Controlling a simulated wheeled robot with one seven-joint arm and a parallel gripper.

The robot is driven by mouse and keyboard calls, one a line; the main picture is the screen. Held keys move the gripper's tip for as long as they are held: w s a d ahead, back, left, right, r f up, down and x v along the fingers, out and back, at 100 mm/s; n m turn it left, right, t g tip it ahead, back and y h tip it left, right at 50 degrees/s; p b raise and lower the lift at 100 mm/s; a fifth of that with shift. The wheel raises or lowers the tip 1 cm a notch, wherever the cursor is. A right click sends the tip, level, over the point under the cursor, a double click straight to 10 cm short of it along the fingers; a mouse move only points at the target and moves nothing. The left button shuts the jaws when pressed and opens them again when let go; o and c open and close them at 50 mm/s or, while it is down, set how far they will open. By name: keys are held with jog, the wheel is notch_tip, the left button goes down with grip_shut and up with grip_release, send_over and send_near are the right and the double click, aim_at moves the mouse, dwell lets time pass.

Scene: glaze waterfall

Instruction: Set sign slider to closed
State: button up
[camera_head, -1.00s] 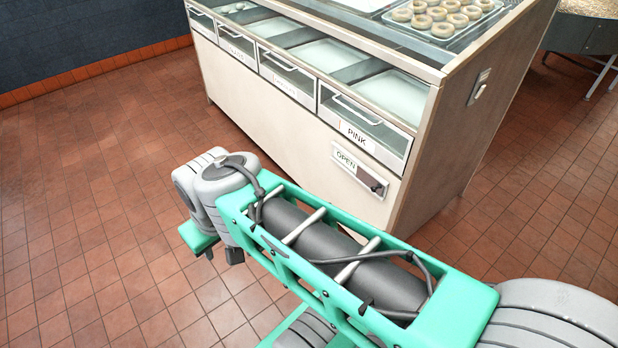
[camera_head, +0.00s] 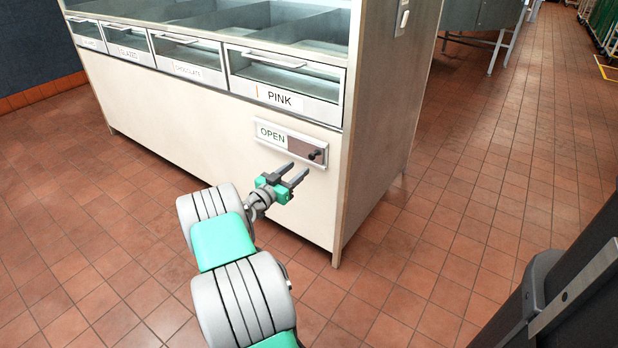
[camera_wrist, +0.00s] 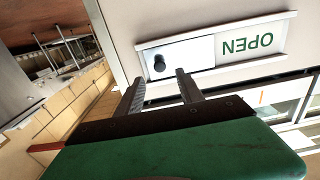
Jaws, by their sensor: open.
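The sign slider (camera_head: 305,150) is a framed strip on the front panel of the counter, below the PINK drawer. The word OPEN (camera_head: 271,134) shows at its left, and a sliding plate with a dark knob (camera_head: 316,154) covers its right part. In the wrist view the sign appears upside down, with OPEN (camera_wrist: 247,45) at the right and the knob (camera_wrist: 159,62) at the left. My gripper (camera_head: 299,174) is open and empty, just below and in front of the sign near the knob. In the wrist view its fingers (camera_wrist: 159,82) point toward the plate, with nothing visibly held.
The counter (camera_head: 200,120) has several labelled drawers with handles above the sign, including the PINK drawer (camera_head: 285,82). A grey metal table (camera_head: 484,14) stands behind at the right. The tiled floor (camera_head: 480,200) at right is clear.

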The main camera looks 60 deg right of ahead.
aim_at(311, 157)
jog(key=d, duration=0.2)
jog(key=s+d+b, duration=0.1)
jog(key=d, duration=0.4)
jog(key=shift+s+d+r, duration=0.15)
jog(key=shift+d, duration=0.15)
grip_shut()
dwell(1.0)
